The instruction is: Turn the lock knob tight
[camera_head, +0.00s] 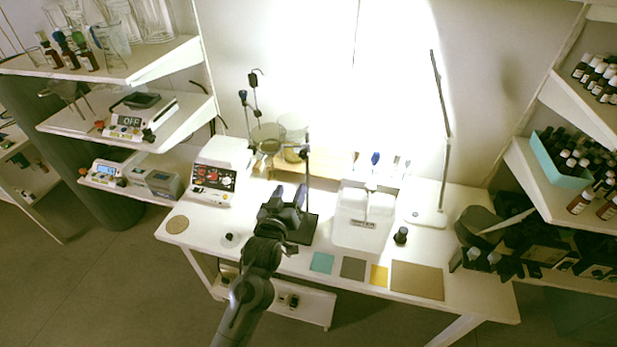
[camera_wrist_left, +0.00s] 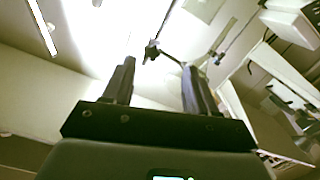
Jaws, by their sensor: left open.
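A small dark lock knob (camera_wrist_left: 152,50) with a lobed head shows in the left wrist view, joined to a thin curved rod. It appears between and beyond my two fingertips, apart from them. In the head view a stand with a thin upright rod (camera_head: 308,165) rises from a dark base (camera_head: 304,232) on the table; the knob cannot be made out there. My left gripper (camera_head: 289,194) is in front of the stand and hides part of it. In the left wrist view my left gripper (camera_wrist_left: 160,68) is open, with nothing between its fingers. My right gripper is not in view.
The white table (camera_head: 455,240) holds a white device with a dark panel (camera_head: 214,178) at left and a white box-shaped device (camera_head: 363,220) right of the stand.

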